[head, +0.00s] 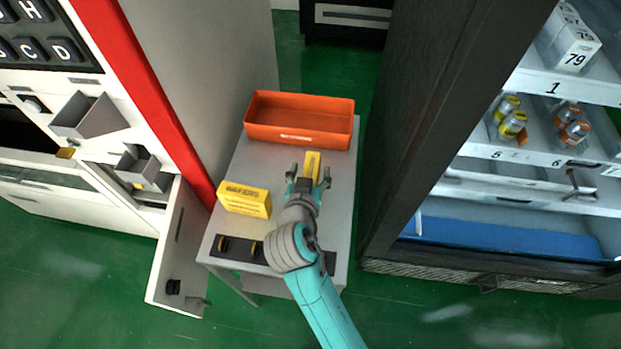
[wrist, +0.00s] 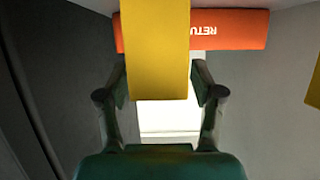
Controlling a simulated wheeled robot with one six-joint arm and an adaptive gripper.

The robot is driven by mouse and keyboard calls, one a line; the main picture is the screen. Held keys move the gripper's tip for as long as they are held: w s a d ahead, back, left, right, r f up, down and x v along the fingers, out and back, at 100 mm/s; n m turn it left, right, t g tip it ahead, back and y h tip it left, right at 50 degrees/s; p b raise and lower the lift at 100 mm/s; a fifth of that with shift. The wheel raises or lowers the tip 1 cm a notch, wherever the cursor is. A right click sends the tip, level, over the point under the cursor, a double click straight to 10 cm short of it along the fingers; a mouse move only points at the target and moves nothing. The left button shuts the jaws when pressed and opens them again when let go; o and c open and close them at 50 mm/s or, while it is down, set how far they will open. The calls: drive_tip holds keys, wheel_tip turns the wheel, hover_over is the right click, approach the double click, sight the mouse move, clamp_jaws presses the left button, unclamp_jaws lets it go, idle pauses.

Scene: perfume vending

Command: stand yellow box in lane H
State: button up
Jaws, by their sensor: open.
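A small yellow box (head: 312,163) is between the fingers of my gripper (head: 308,178), over the grey table (head: 337,215). In the wrist view this yellow box (wrist: 156,50) fills the gap, with a space between it and each finger. My gripper (wrist: 159,82) is open. A second, larger yellow box with dark lettering (head: 244,200) lies on the table left of my gripper; a yellow edge (wrist: 314,88) shows at the right of the wrist view. A lane marked H cannot be made out; an H key (head: 33,8) shows on the panel at upper left.
An orange bin (head: 300,134) stands at the table's far end. The vending cabinet (head: 545,125) with numbered shelves and small bottles is on the right. A white machine with a red stripe (head: 140,85) and an open door (head: 180,250) is on the left.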

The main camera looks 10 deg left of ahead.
drive_tip(key=shift+w+f, duration=0.25)
drive_tip(key=shift+w, duration=0.35)
clamp_jaws()
drive_tip(key=shift+r, duration=0.1)
